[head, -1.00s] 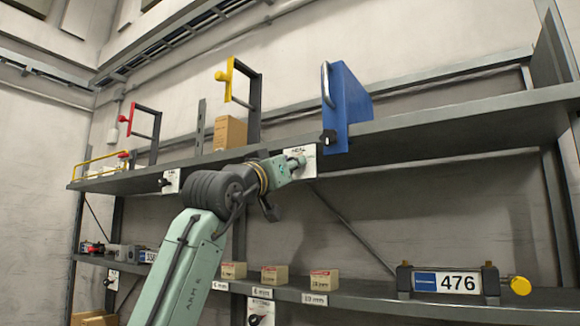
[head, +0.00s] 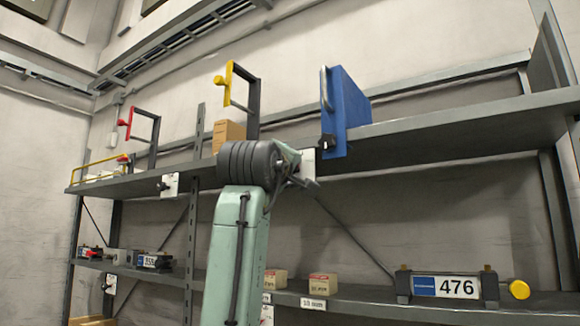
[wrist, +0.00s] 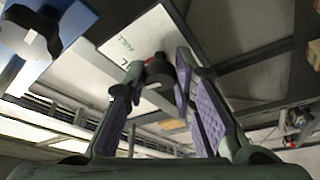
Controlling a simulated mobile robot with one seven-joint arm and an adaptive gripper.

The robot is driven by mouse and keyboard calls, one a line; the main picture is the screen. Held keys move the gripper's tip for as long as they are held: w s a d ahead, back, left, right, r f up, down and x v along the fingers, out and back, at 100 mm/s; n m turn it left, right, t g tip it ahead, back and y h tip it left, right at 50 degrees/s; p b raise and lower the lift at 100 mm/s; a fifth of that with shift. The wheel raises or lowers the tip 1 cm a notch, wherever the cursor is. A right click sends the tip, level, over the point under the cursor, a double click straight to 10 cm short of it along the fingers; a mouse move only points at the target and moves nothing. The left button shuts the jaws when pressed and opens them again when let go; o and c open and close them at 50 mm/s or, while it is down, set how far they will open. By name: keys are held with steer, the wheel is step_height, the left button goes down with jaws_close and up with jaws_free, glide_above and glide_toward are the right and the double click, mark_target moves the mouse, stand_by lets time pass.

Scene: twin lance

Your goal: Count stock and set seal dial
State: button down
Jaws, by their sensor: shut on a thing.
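A white plate lettered SEAL (wrist: 125,42) shows in the wrist view, with a dark dial knob (wrist: 158,72) with a red mark on it. My gripper (wrist: 161,80) has its purple-padded fingers on both sides of this knob and is shut on it. In the head view the plate (head: 309,163) hangs at the upper shelf's front edge, partly hidden by my arm, and the dial is hidden. Stock boxes (head: 323,286) with red-marked labels stand on the lower shelf. My arm hides part of that row.
A blue upright panel (head: 345,112) with a handle and black knob stands close by. Yellow (head: 229,80) and red (head: 128,123) handled frames and a cardboard box (head: 229,133) are on the upper shelf. A 476 display (head: 447,286) with a yellow knob sits lower right.

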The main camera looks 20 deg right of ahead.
steer(key=shift+r+n+y, duration=0.1)
steer(key=shift+n+y, duration=0.2)
steer(key=shift+n, duration=0.6)
steer(key=c, duration=1.3)
jaws_free()
steer(key=shift+c, duration=0.2)
steer(key=v, duration=1.2)
steer(key=shift+r, duration=0.1)
